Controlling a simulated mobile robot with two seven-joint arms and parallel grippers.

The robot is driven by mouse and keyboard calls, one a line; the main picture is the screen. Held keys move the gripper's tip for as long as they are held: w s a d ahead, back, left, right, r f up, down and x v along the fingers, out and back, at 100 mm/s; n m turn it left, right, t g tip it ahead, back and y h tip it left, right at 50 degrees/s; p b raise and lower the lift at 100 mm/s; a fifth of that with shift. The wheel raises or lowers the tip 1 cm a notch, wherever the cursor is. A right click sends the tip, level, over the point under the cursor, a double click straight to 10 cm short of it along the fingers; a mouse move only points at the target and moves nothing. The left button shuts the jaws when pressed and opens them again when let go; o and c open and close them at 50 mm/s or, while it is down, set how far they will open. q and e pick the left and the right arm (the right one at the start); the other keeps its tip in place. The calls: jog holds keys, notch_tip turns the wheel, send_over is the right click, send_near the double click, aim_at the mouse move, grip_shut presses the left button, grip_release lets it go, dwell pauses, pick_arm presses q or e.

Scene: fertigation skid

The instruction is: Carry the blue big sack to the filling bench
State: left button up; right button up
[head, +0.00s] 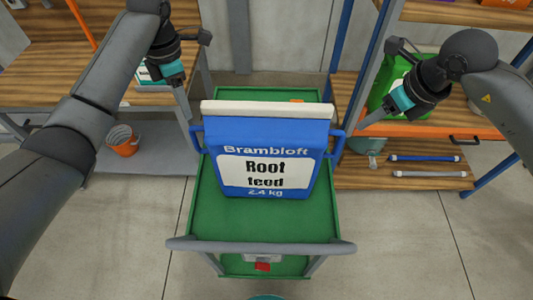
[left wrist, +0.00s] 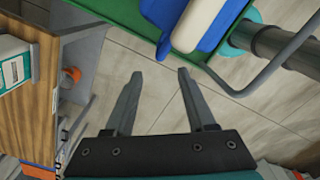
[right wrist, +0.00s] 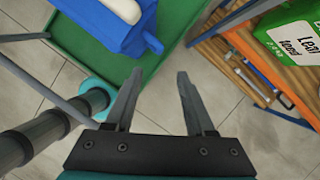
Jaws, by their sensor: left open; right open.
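The blue big sack (head: 266,150), labelled "Brambloft Root feed 2.4 kg", stands on a green cart (head: 220,220). It has a white top band and a blue handle on each side. My left gripper (head: 186,108) is open and empty, above and left of the left handle (head: 196,138). My right gripper (head: 386,112) is open and empty, up and right of the right handle (head: 337,142). Neither touches the sack. The sack's edge also shows in the left wrist view (left wrist: 228,22) and the right wrist view (right wrist: 105,28). I cannot tell which surface is the filling bench.
A wooden bench (head: 40,75) stands at left, with an orange bucket (head: 123,141) on its lower shelf. A shelf rack (head: 350,178) at right holds a green bag (head: 388,92) and two tubes. The cart's grey push bar (head: 260,245) crosses in front. Floor is clear on both sides.

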aim_at(199, 150)
pick_arm(q)
notch_tip(199, 150, down, 15)
pick_arm(e)
jog(key=x, duration=1.5)
pick_arm(q)
jog(key=shift+c, duration=0.3)
pick_arm(e)
jog(key=shift+c, duration=0.3)
pick_arm(q)
grip_shut()
pick_arm(e)
jog(key=shift+d, duration=0.1)
grip_shut()
pick_arm(q)
jog(key=shift+a+r, duration=0.1)
